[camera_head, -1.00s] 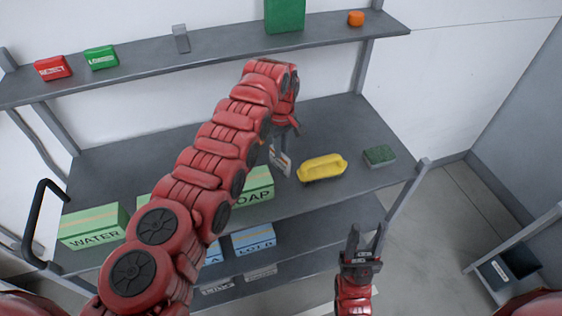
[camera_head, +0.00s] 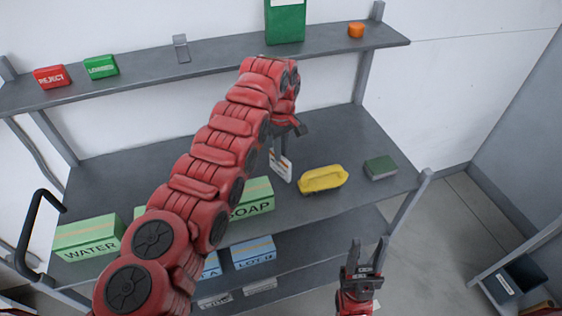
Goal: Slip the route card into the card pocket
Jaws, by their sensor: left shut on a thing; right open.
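My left gripper (camera_head: 284,145) is shut on a white card with orange and dark marks, the route card (camera_head: 281,167), which hangs below the fingers. The arm hides part of the gripper. The card is above the middle shelf, left of a yellow item. A small grey upright holder (camera_head: 181,48) stands on the upper shelf; it may be the card pocket, but I cannot tell for sure. My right gripper (camera_head: 367,256) is open and empty, in front of the shelf unit at the lower right.
The upper shelf holds red (camera_head: 52,77) and green (camera_head: 101,67) blocks, a tall green box (camera_head: 285,22) and an orange item (camera_head: 356,30). The middle shelf (camera_head: 345,140) has green boxes, the yellow item (camera_head: 323,180) and a dark green block (camera_head: 380,168). Blue boxes (camera_head: 252,252) sit below.

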